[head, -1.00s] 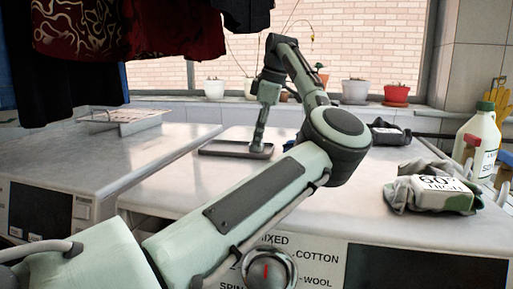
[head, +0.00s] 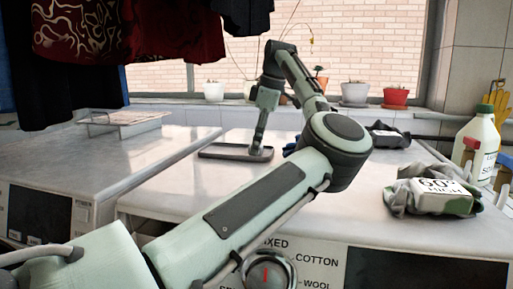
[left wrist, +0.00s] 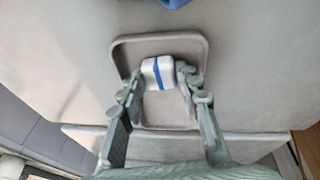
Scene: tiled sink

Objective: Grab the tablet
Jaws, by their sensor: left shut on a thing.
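The tablet (left wrist: 157,73) is a small white block with a blue stripe, seen in the left wrist view over the shallow grey tray. My left gripper (head: 257,151) is at the tray, with its two fingers on either side of the tablet and shut on it. In the head view the tablet is hidden or too small to make out. I cannot tell whether the tablet still touches the tray floor. My right gripper is not in view.
The tray (head: 215,154) lies on the white machine top (head: 190,187). A bundle of cloth with a label (head: 437,193) lies at the right, near a white bottle (head: 477,140). Potted plants (head: 354,93) line the window sill. A metal rack (head: 120,120) stands at the left.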

